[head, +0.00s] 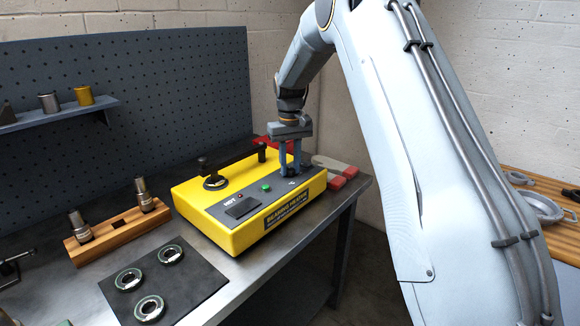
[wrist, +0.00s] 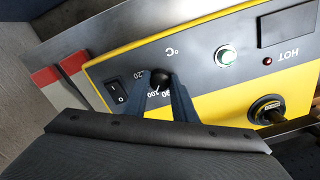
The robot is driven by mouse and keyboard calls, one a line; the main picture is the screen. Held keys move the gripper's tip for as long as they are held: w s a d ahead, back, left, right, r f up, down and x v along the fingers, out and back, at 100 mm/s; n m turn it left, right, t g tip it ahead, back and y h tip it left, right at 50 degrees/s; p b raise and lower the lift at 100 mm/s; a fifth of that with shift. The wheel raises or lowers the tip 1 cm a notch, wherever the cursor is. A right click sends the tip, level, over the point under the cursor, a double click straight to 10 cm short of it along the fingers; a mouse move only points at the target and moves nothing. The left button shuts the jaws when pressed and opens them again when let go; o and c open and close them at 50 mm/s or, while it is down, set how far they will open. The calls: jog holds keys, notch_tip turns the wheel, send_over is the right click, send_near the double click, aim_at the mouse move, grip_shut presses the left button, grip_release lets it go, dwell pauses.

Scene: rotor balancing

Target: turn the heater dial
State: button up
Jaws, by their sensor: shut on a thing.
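The yellow bearing heater (head: 212,228) sits on the metal bench with a grey top panel. Its black dial (wrist: 160,79) shows in the wrist view, with a white pointer line and printed numbers around it, some hidden by the fingers. My gripper (wrist: 162,82) is shut on the dial, one blue finger on each side of it. In the head view my gripper (head: 290,170) points straight down at the right end of the panel, and the fingers mostly hide the dial there.
Beside the dial are a black rocker switch (wrist: 116,95) and a green button (wrist: 226,56). A black bar (head: 232,158) lies across the heater's back. A dark mat (head: 205,290) with three bearings and a wooden block (head: 108,242) with metal pieces are to the left. Red-ended blocks (head: 338,182) lie right.

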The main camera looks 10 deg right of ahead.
aim_at(290, 169)
jog(key=shift+r, duration=0.1)
dwell(0.3)
jog(key=o, duration=1)
jog(key=shift+o, duration=0.2)
jog(key=shift+r+b, duration=1.1)
jog(key=shift+r, duration=2.75)
jog(key=s+f, duration=0.4)
jog(key=s, duration=0.8)
jog(key=s+f+m, duration=0.1)
jog(key=s+f, duration=0.3)
jog(key=s, duration=0.8)
jog(key=s+f+t, duration=0.1)
jog(key=s+f, duration=0.3)
jog(key=s, duration=0.7)
jog(key=shift+s+f+m, duration=0.3)
jog(key=shift+s+f, duration=0.05)
jog(key=shift+s, duration=0.05)
